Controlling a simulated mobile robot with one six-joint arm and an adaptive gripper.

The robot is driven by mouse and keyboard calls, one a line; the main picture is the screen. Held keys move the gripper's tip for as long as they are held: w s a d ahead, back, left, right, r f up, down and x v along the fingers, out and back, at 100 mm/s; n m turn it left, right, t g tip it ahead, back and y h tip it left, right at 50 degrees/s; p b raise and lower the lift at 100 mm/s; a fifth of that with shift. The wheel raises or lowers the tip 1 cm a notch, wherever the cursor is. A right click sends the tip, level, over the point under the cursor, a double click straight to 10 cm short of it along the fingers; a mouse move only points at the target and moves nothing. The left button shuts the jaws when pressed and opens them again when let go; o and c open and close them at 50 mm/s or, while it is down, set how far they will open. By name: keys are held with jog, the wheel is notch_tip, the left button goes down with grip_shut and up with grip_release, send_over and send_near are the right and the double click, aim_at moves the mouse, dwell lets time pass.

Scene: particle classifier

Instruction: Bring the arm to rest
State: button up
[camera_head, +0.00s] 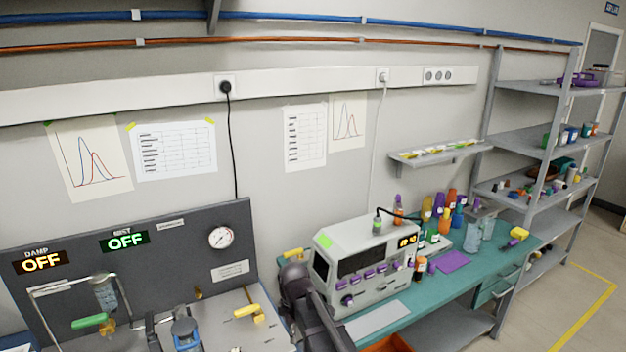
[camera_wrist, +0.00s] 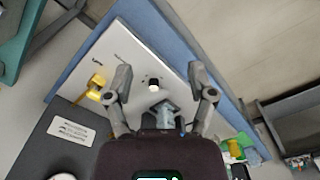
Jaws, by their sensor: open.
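My gripper (camera_wrist: 160,88) is open in the wrist view, its two fingers spread wide with nothing held between them. Past the fingers is the pale bench top of the apparatus, with a small black-and-white round part (camera_wrist: 153,84) between the fingertips. A blue fitting (camera_wrist: 168,112) shows between the fingers, nearer the palm; I cannot tell its distance from them. In the head view, my dark arm (camera_head: 308,305) reaches in at the bottom centre, beside the apparatus. The gripper's fingers are not clear there.
The dark panel (camera_head: 150,248) has two OFF displays and a gauge (camera_head: 221,238). A yellow-handled valve (camera_head: 248,312), a green handle (camera_head: 90,322) and a glass part (camera_head: 106,293) stand before it. A grey instrument (camera_head: 365,262) and bottles crowd the green bench; shelves (camera_head: 535,140) stand right.

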jog(key=s+d+f+m+b, duration=0.1)
jog(key=s+d+m, duration=0.3)
jog(key=d+m, duration=0.4)
jog(key=s+d+f+m+b, duration=0.2)
jog(key=s+d+m, duration=0.3)
jog(key=d, duration=0.8)
jog(key=shift+s+d+f+m, duration=0.2)
jog(key=shift+d+f+m, duration=0.2)
jog(key=shift+m, duration=1.1)
jog(key=shift+a, duration=0.1)
